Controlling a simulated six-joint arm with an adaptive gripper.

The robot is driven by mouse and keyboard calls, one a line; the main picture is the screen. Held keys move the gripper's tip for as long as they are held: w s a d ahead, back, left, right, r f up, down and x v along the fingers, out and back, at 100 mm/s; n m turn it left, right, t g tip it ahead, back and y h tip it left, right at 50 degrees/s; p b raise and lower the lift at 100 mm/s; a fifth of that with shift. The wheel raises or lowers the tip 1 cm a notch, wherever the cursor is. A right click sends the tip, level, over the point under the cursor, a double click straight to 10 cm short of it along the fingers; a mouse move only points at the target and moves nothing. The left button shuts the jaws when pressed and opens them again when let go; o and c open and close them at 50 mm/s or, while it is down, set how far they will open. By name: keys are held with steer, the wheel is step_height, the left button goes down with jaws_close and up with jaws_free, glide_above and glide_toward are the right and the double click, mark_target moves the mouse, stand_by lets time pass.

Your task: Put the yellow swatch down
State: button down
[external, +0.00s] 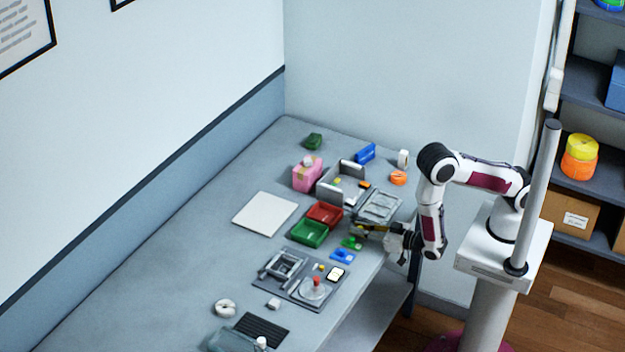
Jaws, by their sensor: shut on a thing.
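My gripper (362,231) is low over the right side of the grey table, pointing left, beside the green tray. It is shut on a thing. A small patch of yellow, which looks like the yellow swatch (381,228), shows at the fingers. Most of it is hidden or too small to make out. I cannot tell whether it touches the table.
A green tray (309,232) and a red tray (325,213) stand left of my gripper. A green piece (351,243) and a blue piece (342,257) lie just below it. A grey ribbed tray (378,205) is behind. A white board (265,213) lies further left.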

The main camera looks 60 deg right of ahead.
steer(key=c, duration=2.1)
jaws_free()
steer(key=shift+s, duration=0.1)
steer(key=shift+s+a+r, duration=0.1)
steer(key=shift+s+r, duration=0.1)
steer(key=shift+s, duration=0.65)
steer(key=shift+s+a+r, duration=0.1)
steer(key=shift+s+r, duration=0.05)
steer(key=shift+s, duration=0.7)
steer(key=shift+s+r, duration=0.2)
steer(key=shift+s, duration=0.65)
steer(key=shift+s+r, duration=0.15)
steer(key=shift+s, duration=1)
